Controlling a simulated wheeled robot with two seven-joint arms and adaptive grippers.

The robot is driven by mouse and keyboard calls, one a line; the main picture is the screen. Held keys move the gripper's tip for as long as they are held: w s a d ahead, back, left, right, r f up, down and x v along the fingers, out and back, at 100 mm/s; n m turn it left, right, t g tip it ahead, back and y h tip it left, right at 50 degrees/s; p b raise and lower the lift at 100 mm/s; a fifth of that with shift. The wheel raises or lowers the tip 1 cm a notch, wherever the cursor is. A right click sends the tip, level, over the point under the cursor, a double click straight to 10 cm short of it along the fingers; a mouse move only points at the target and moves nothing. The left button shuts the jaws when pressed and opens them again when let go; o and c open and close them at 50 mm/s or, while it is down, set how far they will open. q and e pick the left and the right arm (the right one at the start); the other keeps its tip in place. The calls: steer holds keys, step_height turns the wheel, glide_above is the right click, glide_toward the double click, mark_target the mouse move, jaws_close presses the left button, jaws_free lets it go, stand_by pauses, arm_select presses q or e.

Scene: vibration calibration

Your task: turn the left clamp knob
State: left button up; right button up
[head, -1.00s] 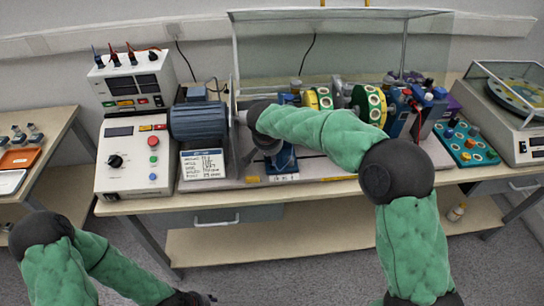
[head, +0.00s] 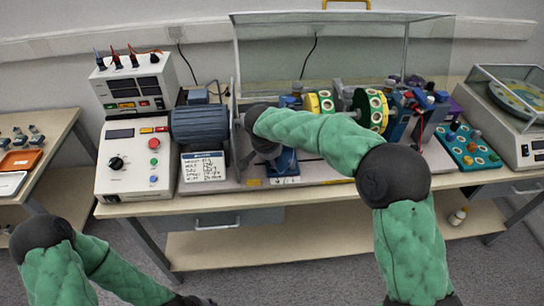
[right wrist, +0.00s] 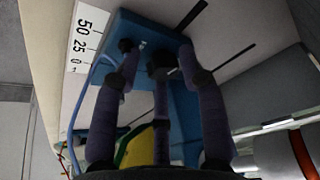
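In the right wrist view a blue clamp block (right wrist: 182,98) carries a dark knob (right wrist: 162,64), with a second smaller dark knob (right wrist: 125,45) to its left. My right gripper (right wrist: 160,60) has its purple fingers spread, pointing at the block, with the first knob between their tips. I cannot tell whether any fingertip touches it. In the head view my right gripper (head: 266,148) is at the blue pedestal (head: 285,163), right of the motor, and my forearm hides part of it. My left gripper (head: 190,300) is cut off by the bottom edge.
The grey motor (head: 200,124) and white control box (head: 133,160) stand to the left. Green-rimmed discs (head: 372,108) stand to the right, under a clear raised guard (head: 340,50). A scale (right wrist: 82,40) marked 50, 25, 0 lies beside the block.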

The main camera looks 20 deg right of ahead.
steer(key=shift+r, duration=0.1)
steer(key=shift+a+r, duration=0.1)
steer(key=shift+r, duration=0.15)
steer(key=v, duration=1.1)
steer(key=shift+s+r, duration=0.15)
steer(key=shift+s, duration=0.05)
